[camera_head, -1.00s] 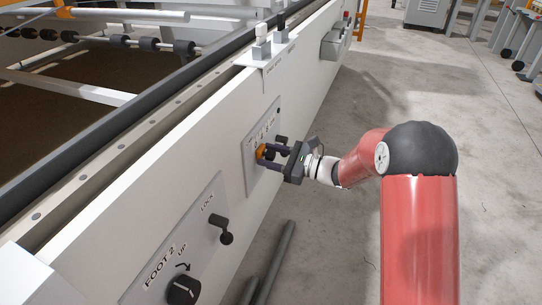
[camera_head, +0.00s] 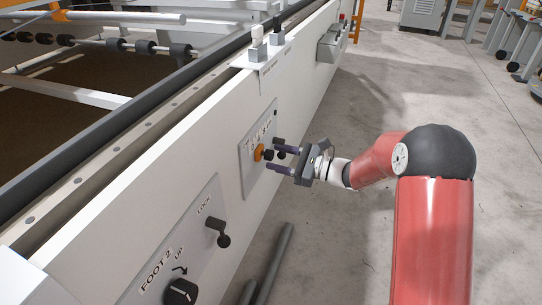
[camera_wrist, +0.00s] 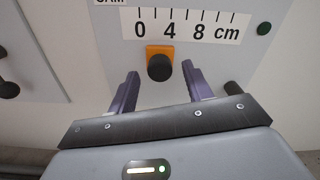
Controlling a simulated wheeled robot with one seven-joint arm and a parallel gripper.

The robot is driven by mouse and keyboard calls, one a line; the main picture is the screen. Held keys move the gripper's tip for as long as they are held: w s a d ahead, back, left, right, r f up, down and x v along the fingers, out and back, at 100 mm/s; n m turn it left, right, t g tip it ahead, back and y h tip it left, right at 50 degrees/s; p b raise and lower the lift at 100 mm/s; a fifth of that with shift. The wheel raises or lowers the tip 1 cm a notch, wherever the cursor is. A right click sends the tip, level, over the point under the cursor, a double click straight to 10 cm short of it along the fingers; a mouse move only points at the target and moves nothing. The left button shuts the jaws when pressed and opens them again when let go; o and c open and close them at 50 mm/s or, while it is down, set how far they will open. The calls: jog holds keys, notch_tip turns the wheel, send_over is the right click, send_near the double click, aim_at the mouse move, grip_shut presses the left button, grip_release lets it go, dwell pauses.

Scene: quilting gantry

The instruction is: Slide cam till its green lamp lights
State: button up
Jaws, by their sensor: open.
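The cam is an orange block (camera_head: 259,153) with a round black knob (camera_wrist: 159,67), on a grey panel in the machine's white side. In the wrist view the block sits below a scale (camera_wrist: 185,24) marked 0, 4, 8 cm, near the 4. A round lamp (camera_wrist: 264,28) right of the scale looks dark green and unlit. My gripper (camera_head: 278,159) is open, its purple fingers pointing at the panel. In the wrist view the fingers stand left and right of the knob, apart from it. In the head view they are backed off from the block, holding nothing.
Another black knob (camera_head: 281,142) sticks out close to my upper finger. A nearer panel has a LOCK lever (camera_head: 222,240) and a FOOT 2 dial (camera_head: 181,292). Pipes (camera_head: 270,265) lie on the floor by the machine.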

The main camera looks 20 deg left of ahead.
jog(key=shift+s+d, duration=0.15)
jog(key=shift+d, duration=2.15)
jog(key=s+d+r+n+g+h+p, duration=0.1)
jog(key=s+d+r+n+g+h, duration=0.35)
jog(key=s, duration=0.45)
jog(key=s+d+r+n+t+h+p, duration=0.1)
jog(key=s+d+r+n+t+h, duration=0.1)
jog(key=s+d, duration=0.4)
jog(key=s+d+r+n+t+h, duration=0.3)
jog(key=s+d+n+h, duration=0.2)
jog(key=s+d+h, duration=0.2)
jog(key=s+d+r+n+t+h+p, duration=0.1)
jog(key=s+d+r+n+t+h, duration=0.2)
jog(key=s+d, duration=0.4)
jog(key=shift+d+n+h+p, duration=0.35)
jog(key=shift+d+n+h, duration=0.35)
jog(key=shift+d, duration=0.45)
jog(key=shift+t, duration=0.25)
